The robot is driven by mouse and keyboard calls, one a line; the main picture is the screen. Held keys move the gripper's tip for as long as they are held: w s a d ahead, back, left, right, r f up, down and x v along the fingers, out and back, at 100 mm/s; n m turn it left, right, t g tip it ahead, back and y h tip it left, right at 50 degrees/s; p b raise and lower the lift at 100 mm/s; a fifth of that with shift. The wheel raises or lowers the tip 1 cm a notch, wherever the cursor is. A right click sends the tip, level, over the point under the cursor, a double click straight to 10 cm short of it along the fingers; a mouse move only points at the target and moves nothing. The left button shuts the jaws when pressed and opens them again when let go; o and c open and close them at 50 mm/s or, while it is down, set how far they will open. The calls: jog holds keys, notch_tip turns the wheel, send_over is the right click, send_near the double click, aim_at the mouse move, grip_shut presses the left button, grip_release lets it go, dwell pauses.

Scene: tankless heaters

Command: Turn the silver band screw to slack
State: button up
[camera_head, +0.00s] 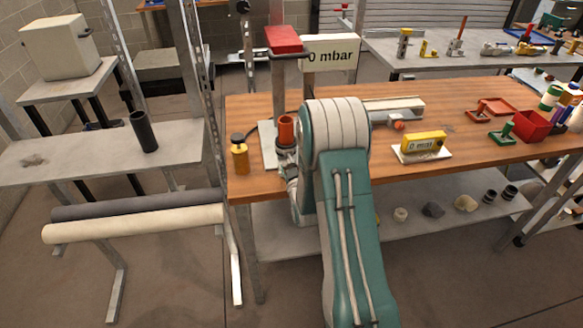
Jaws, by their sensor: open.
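An orange-red tube end (286,128) stands upright on a grey fitting (286,150) near the left end of the wooden bench. The silver band screw is too small to tell apart here, or is hidden by my arm. My green and white arm reaches over the bench's front edge. My gripper (292,176) is partly seen at the bench edge, just below the orange-red tube. Its fingers are mostly hidden; it is open, and I see nothing held. Whether it touches the fitting cannot be told.
The bench (445,110) carries an amber bottle (240,158), a yellow gauge (424,143) and a red bin (531,126). A "0 mbar" sign (331,53) and red box (283,39) rise behind. A metal upright (213,120) stands left; floor between rack and bench is clear.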

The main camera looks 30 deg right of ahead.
jog(key=v, duration=1.1)
jog(key=shift+s, duration=0.35)
jog(key=shift+a, duration=0.1)
